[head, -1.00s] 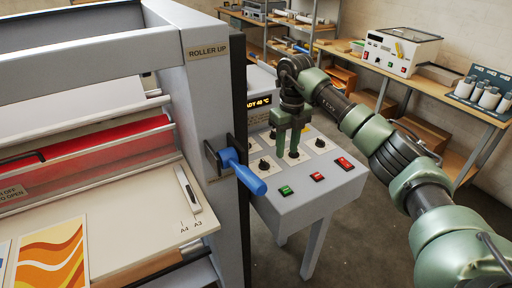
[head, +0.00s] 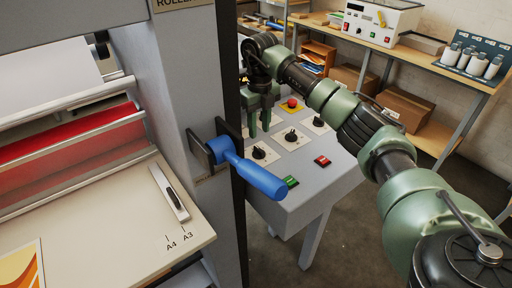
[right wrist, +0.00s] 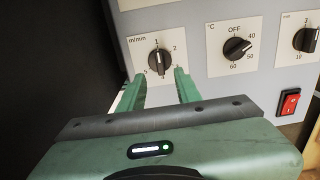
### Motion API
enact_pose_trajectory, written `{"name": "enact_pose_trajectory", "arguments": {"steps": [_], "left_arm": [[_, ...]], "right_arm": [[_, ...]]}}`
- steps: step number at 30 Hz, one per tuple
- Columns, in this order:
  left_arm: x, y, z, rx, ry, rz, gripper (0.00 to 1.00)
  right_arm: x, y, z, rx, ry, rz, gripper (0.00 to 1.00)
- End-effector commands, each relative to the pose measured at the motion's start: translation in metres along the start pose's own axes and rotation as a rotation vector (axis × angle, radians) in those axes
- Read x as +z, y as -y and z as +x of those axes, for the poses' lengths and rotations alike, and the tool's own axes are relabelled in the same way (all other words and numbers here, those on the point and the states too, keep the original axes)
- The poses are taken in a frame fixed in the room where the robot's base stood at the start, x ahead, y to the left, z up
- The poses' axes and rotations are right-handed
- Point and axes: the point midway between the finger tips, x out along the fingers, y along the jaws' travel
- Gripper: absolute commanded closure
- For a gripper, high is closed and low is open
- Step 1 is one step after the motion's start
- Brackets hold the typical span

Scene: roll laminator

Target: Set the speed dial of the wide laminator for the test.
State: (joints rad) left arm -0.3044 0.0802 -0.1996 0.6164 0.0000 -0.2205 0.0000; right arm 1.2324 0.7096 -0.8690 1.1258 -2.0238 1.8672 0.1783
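The wide laminator (head: 180,90) fills the left of the head view. Its grey control panel (head: 275,207) has several black dials on pale plates. The speed dial (right wrist: 160,62), marked m/min, is at the upper left in the right wrist view. Its black knob stands about upright there; small digits are hard to read. It seems to be the front-left dial (head: 259,153) in the head view. My right gripper (head: 259,133) is open and empty above it. In the right wrist view its fingertips (right wrist: 158,73) are apart, either side of the knob's lower end; contact cannot be told.
A °C dial (right wrist: 237,48) and an mm dial (right wrist: 306,40) sit to the right. A red switch (head: 322,161), a green switch (head: 290,182) and a red button (head: 291,103) are on the panel. A blue-handled lever (head: 255,176) juts out close by.

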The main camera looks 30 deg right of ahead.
Motion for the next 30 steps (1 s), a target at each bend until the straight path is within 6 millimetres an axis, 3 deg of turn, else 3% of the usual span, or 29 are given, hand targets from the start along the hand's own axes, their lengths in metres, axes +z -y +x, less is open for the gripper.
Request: {"name": "enact_pose_trajectory", "arguments": {"steps": [13,25,28,30], "left_arm": [[-0.005,0.001,-0.026,0.0,-0.005,0.001,0.64],[-0.009,0.001,-0.027,0.0,-0.011,0.001,0.64],[-0.009,0.001,-0.027,0.0,-0.011,0.001,0.64],[-0.009,0.001,-0.027,-0.001,-0.011,0.001,0.64]], "right_arm": [[-0.001,-0.001,0.062,0.001,-0.002,0.0,0.66],[0.0,0.0,0.073,0.0,0.0,0.0,0.66],[0.0,0.0,0.073,0.0,0.0,0.0,0.94],[0.0,0.0,0.073,0.0,0.0,0.0,1.0]]}}
